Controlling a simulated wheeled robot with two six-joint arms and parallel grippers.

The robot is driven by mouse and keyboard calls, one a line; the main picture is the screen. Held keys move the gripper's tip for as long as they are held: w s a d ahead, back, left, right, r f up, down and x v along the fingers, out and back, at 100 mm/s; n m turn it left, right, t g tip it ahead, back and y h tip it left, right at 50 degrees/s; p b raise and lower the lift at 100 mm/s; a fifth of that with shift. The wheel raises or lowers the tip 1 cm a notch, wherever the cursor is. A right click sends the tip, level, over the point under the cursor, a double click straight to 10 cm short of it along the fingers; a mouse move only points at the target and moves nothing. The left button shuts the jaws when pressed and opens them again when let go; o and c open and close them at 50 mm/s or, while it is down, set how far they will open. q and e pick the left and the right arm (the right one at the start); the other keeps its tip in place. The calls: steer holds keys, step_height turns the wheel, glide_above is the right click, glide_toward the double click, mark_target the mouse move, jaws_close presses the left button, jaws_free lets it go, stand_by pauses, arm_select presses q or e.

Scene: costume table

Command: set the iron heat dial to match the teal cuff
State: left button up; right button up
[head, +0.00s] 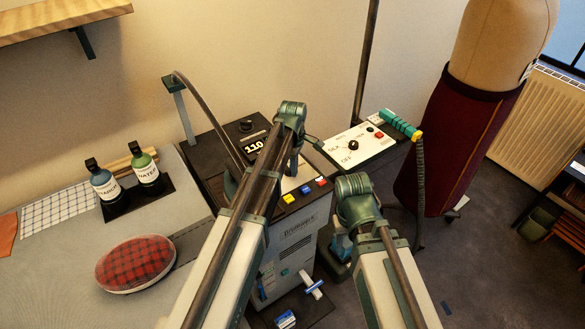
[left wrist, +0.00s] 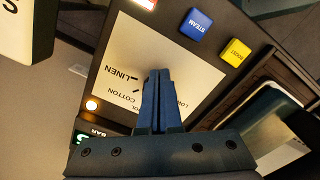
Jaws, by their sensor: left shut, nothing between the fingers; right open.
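The ironing station (head: 300,240) stands beside the table, with a white dial plate (head: 303,174) on top, mostly behind my left arm. In the left wrist view the plate (left wrist: 137,47) reads LINEN, COTTON and other partly covered words. The heat dial's knob is hidden behind my fingers. My left gripper (head: 295,168) is shut and empty, its blue fingertips (left wrist: 158,75) over the plate; I cannot tell whether they touch anything. My right gripper (head: 341,244) is open, low beside the station's right side, partly hidden by its arm. I cannot make out a teal cuff.
A display (head: 254,147) reads 110. Blue (head: 305,189), red and yellow buttons line the station's front edge. Two bottles (head: 145,172) and a tartan cushion (head: 135,264) are on the table. A steamer panel (head: 352,147) with a teal handle (head: 399,124) stands right, before a dress form (head: 462,140).

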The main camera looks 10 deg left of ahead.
arm_select(q)
steer(key=o, duration=0.4)
steer(key=shift+w+a, duration=0.25)
steer(key=shift+a, duration=0.3)
steer(key=o, duration=0.4)
steer(key=shift+a, duration=0.2)
steer(key=shift+c, duration=0.2)
steer(key=shift+s+d, duration=0.1)
steer(key=shift+d, duration=0.15)
step_height(320, 180, up, 14)
steer(key=s+d+p, duration=0.1)
steer(key=p, duration=1.3)
steer(key=shift+s+d, duration=0.15)
steer(key=shift+s, duration=0.1)
